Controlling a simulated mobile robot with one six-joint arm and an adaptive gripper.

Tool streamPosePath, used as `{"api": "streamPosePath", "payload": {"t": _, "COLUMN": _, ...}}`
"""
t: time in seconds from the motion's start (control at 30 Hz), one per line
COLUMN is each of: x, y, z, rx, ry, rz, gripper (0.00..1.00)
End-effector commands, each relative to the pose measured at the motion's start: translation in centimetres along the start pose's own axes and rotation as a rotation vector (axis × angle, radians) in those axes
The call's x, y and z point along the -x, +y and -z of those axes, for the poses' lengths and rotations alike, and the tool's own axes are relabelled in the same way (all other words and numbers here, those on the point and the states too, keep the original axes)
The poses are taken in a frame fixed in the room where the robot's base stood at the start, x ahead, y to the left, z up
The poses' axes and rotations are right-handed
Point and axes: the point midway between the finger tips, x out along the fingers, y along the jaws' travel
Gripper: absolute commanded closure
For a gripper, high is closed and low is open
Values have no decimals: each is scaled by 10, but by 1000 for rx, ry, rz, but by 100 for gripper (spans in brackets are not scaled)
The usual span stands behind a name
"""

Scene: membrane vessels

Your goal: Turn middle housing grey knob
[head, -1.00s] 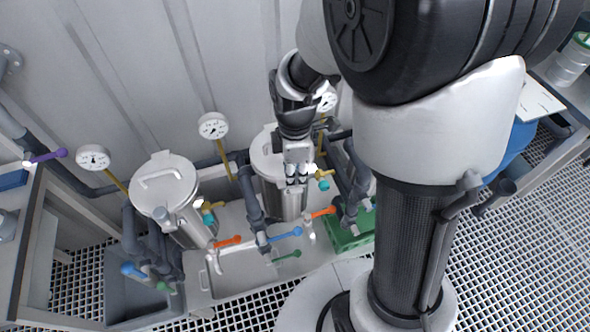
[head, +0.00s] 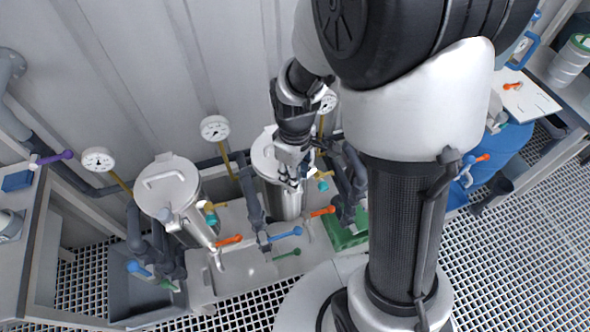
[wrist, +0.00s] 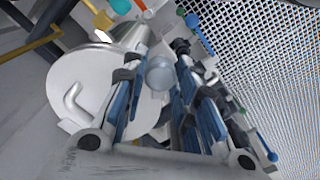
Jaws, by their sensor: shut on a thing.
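The middle housing (head: 283,200) is a silver cylinder right of another like it in the head view; my gripper partly covers its upper right side. In the wrist view its round lid (wrist: 85,85) with a bent handle fills the left. The grey knob (wrist: 160,73) is a round piece between my fingers in the wrist view; in the head view it is hidden by the gripper. My gripper (head: 291,184) is shut on the knob at the front right of the housing, fingers pointing down; it also shows in the wrist view (wrist: 162,60).
The left housing (head: 168,190) stands beside it. Pressure gauges (head: 214,128) rise behind. Orange (head: 322,211), blue (head: 285,233) and green (head: 287,253) valve handles sit low in front. Dark pipes (head: 250,195) run close to the housing. Grating floor (head: 500,230) is open at the right.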

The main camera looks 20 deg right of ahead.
Motion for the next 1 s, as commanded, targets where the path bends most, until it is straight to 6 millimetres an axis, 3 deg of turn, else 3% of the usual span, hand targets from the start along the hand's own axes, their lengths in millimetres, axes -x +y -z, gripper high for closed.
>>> {"api": "streamPosePath", "payload": {"t": 0.6, "x": 1, "y": 0, "z": 0, "rx": -574, "ry": 1, "rz": 0, "gripper": 97}}
{"api": "streamPosePath", "payload": {"t": 1.0, "x": 1, "y": 0, "z": 0, "rx": -818, "ry": 1, "rz": 0, "gripper": 97}}
